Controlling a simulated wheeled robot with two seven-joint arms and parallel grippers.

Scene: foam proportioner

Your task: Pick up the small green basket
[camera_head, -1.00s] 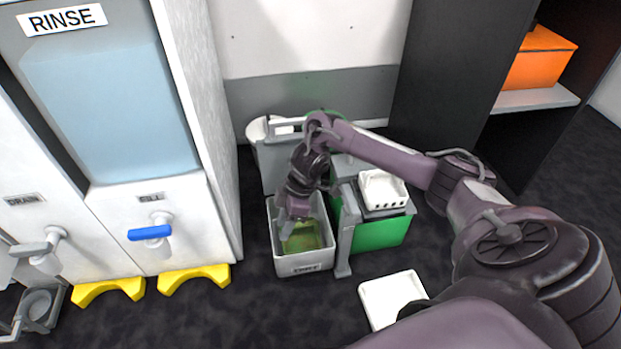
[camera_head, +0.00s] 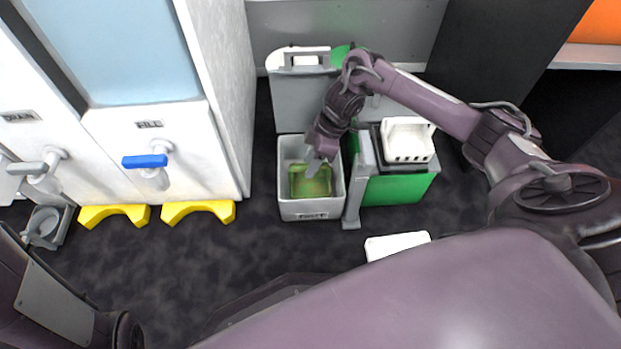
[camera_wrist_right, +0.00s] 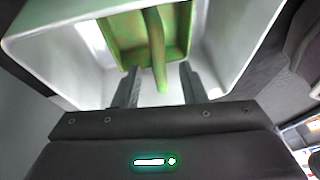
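The small green basket (camera_head: 310,184) sits inside the grey bin (camera_head: 305,209), which has a label on its front. Its green handle (camera_wrist_right: 156,50) stands up toward me in the right wrist view. My right gripper (camera_head: 315,168) reaches down into the bin over the basket. In the right wrist view, the right gripper (camera_wrist_right: 160,88) has its two fingers apart, with the handle's end between them and a gap on each side. The basket's floor is partly hidden by the handle and gripper. Part of my left arm shows at the lower left; its gripper is out of view.
A green bin (camera_head: 398,188) with a white container (camera_head: 408,139) on top stands right of the grey bin. A white tray (camera_head: 397,245) lies on the floor in front. A dispenser with a blue handle (camera_head: 145,161) and yellow stands (camera_head: 198,211) is at left.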

